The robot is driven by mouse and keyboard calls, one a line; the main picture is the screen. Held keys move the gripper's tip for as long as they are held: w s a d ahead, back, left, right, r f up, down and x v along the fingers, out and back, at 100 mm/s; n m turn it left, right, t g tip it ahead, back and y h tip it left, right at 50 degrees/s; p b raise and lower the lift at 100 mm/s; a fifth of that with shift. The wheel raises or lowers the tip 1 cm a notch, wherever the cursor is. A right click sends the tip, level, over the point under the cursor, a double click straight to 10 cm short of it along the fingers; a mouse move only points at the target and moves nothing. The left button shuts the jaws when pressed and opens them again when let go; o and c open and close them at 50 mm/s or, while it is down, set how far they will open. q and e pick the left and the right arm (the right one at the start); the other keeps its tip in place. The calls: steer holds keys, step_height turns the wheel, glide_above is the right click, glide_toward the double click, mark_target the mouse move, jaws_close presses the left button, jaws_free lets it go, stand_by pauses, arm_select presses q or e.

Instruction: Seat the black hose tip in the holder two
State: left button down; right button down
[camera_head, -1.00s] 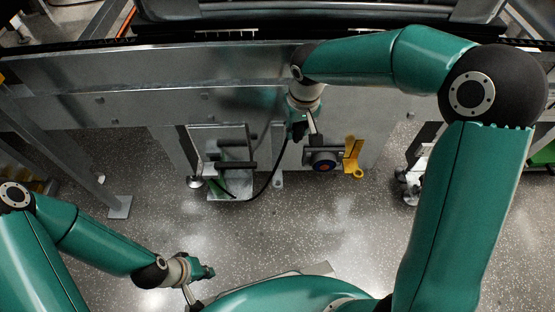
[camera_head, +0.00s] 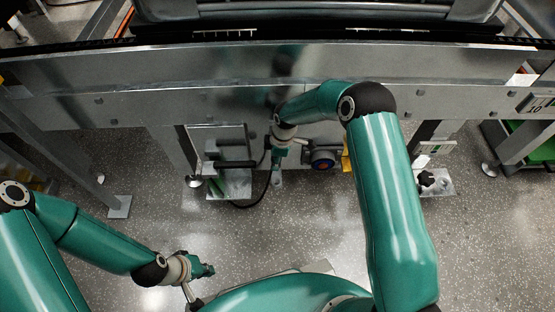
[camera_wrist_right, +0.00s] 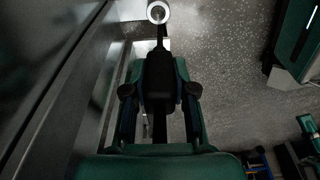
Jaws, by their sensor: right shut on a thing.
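My right gripper (camera_head: 276,158) is low in front of the grey metal frame. In the right wrist view its fingers (camera_wrist_right: 159,92) are shut on the black hose tip (camera_wrist_right: 158,72), which lies between them. In the head view the black hose (camera_head: 250,205) hangs in a loop from this gripper toward the lower left. A metal bracket plate (camera_head: 232,139) with a black horizontal bar (camera_head: 236,164) stands left of the gripper, apart from it. I cannot tell which part is holder two. My left gripper (camera_head: 204,271) is low at the left, far from the hose; its jaw opening is unclear.
The grey frame beam (camera_head: 180,68) runs across behind. A white ring (camera_wrist_right: 158,12) shows beyond the fingertips. Speckled floor in front is open.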

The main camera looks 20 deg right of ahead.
steer(key=shift+f, duration=0.15)
stand_by(0.3)
steer(key=shift+f+b, duration=0.2)
steer(key=shift+b, duration=0.1)
step_height(320, 180, down, 7)
steer(key=b, duration=0.5)
steer(key=shift+r, duration=0.2)
steer(key=shift+d, duration=0.1)
steer(key=shift+f, duration=0.1)
steer(key=shift+f+b, duration=0.35)
steer(key=shift+b, duration=0.15)
stand_by(0.4)
steer(key=shift+f+b, duration=0.55)
steer(key=shift+f, duration=0.05)
